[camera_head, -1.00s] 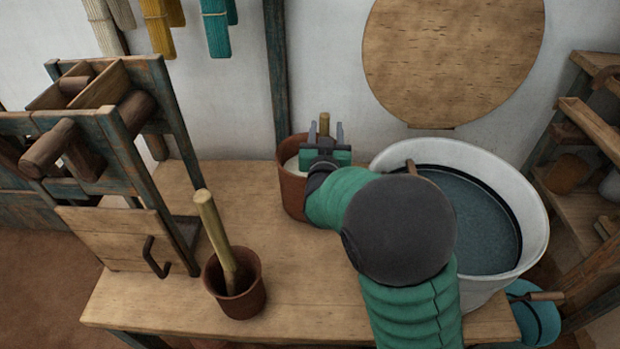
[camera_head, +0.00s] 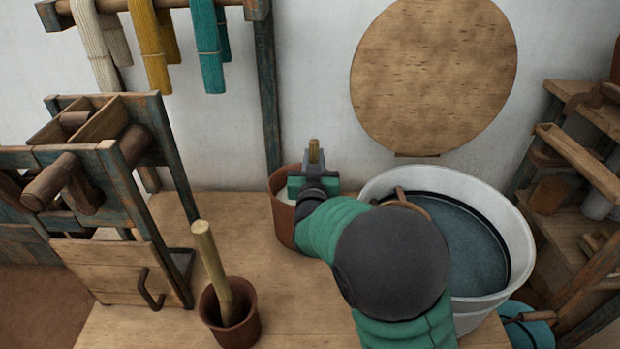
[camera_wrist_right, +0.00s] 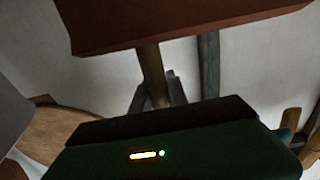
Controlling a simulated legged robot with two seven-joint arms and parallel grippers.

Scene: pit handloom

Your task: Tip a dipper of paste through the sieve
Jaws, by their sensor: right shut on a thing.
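Whitish paste (camera_head: 294,201) shows inside that pot. My gripper and arm cover part of the pot, and the dipper's lower end is hidden. In the right wrist view the handle (camera_wrist_right: 152,75) runs between my fingers (camera_wrist_right: 172,92) beside a reddish-brown block-like shape (camera_wrist_right: 180,22), which I cannot identify for sure. A brown curved rim (camera_head: 412,203), perhaps the sieve's, shows at the white tub, partly behind my arm. My left gripper is not in view.
The white tub (camera_head: 520,245) holds dark bluish liquid. A second brown pot (camera_head: 247,330) with a thick stick (camera_head: 213,262) stands at the front of the wooden table (camera_head: 170,225). A wooden frame (camera_head: 178,160) is at left, shelves (camera_head: 570,150) at right. The mid-table is clear.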

